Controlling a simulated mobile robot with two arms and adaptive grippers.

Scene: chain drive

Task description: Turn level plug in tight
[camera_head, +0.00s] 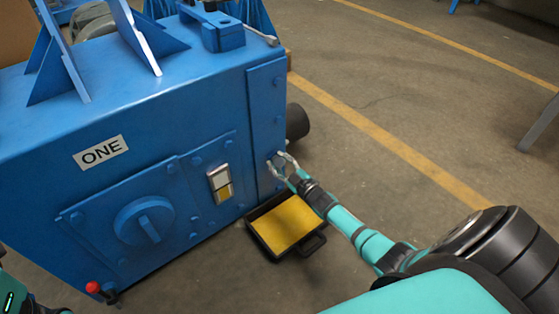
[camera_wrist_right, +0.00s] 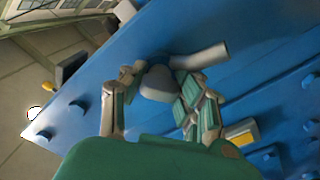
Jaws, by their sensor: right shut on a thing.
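The level plug (camera_wrist_right: 158,84) is a grey rounded piece on the blue side panel, in the middle of the right wrist view. A grey bar sticks out beside it toward the upper right. My right gripper (camera_head: 281,163) is at the right end of the blue housing (camera_head: 50,140). In the right wrist view its fingers (camera_wrist_right: 156,76) are on both sides of the plug, shut on it. In the head view the fingers mostly hide the plug. How deep the plug sits cannot be told. My left gripper is not in view; only bits of my left arm show bottom left.
A black tray (camera_head: 312,243) with yellow liquid stands on the floor below my right gripper. The housing has a sight glass (camera_head: 220,185), a round cover (camera_head: 144,220) and a red-knobbed lever (camera_head: 93,287). A dark cylinder (camera_head: 297,121) juts from its right end.

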